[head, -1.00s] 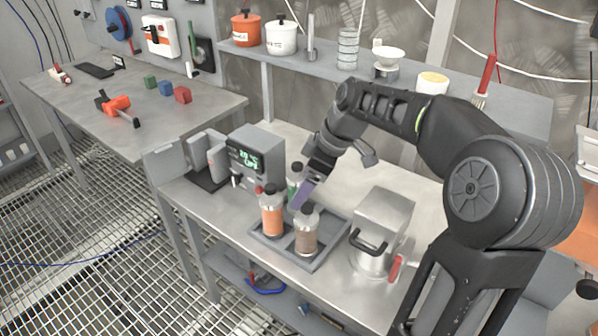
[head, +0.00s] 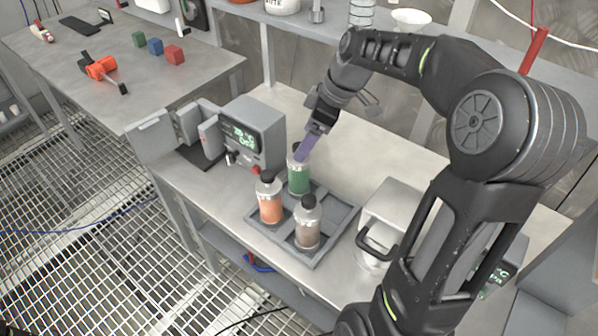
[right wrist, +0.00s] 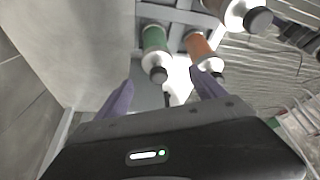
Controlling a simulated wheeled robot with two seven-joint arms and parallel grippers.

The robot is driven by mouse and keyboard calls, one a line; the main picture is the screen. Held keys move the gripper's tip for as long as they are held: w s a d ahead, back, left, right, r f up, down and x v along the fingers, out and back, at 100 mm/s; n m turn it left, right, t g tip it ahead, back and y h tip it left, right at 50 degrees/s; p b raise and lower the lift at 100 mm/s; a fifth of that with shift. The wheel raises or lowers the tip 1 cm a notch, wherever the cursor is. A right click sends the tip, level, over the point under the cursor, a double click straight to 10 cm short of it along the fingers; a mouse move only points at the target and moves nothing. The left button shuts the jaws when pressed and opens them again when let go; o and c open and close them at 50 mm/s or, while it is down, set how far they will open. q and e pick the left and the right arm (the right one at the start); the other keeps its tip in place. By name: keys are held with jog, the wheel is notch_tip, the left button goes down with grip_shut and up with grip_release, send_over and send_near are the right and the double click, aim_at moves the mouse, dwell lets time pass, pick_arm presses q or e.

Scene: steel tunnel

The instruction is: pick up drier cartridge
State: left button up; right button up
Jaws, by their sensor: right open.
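Three clear cartridges with black caps stand upright in a grey divided tray (head: 335,243): a green-filled one (head: 299,178), an orange-filled one (head: 270,205) and a brown-filled one (head: 307,230). I cannot tell by label which is the drier cartridge. My right gripper (head: 304,149), with purple fingers, is open at the green one's cap and partly covers it. In the right wrist view the open fingers (right wrist: 163,92) are spread and empty; the green cartridge (right wrist: 154,38) lies ahead between them, and the orange one (right wrist: 198,46) ahead of the right-hand finger. My left gripper is not in view.
A grey box with a green display (head: 262,135) stands left of the tray. A metal canister with a black handle (head: 385,225) stands to its right. The side table (head: 100,105) holds colored blocks and an orange tool. The bench behind the tray is clear.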

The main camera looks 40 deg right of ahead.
aim_at(299, 170)
jog(key=shift+w+a+f, duration=0.1)
jog(key=shift+w+f, duration=0.05)
jog(key=shift+f, duration=0.2)
jog(key=shift+f, duration=0.1)
jog(key=p+x, duration=0.1)
jog(key=x, duration=0.4)
jog(key=shift+w, duration=0.1)
jog(key=shift+c, duration=0.6)
grip_shut()
dwell(0.5)
